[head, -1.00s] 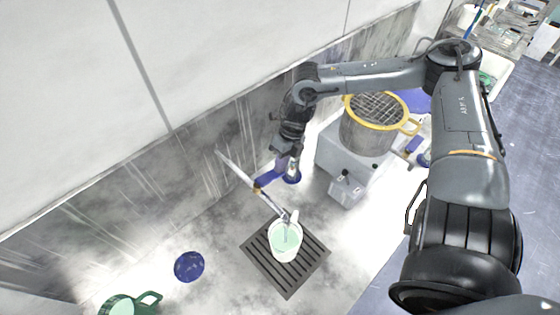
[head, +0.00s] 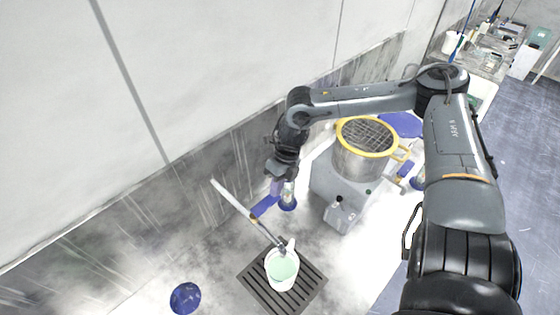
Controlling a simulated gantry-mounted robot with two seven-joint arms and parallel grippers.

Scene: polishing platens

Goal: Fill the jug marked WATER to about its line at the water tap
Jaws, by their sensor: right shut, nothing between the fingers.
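A white jug (head: 268,271) holding pale green-tinted liquid stands upright on a dark slotted drain grate (head: 255,287). The liquid shows high in the jug; its label and fill line cannot be read from here. The tap pipe (head: 236,198) slants down from the wall, with its outlet over the jug. I cannot clearly see a stream now. A blue lever (head: 264,207) sits on the tap. My right gripper (head: 278,189) is shut and empty, close by the lever's right end; I cannot tell if they touch. My left gripper is out of view.
A steel pot with a yellow rim (head: 364,158) and a mesh top stands on a grey machine (head: 327,183) right of my gripper. A blue disc (head: 185,298) lies at the lower left. The counter between disc and grate is clear.

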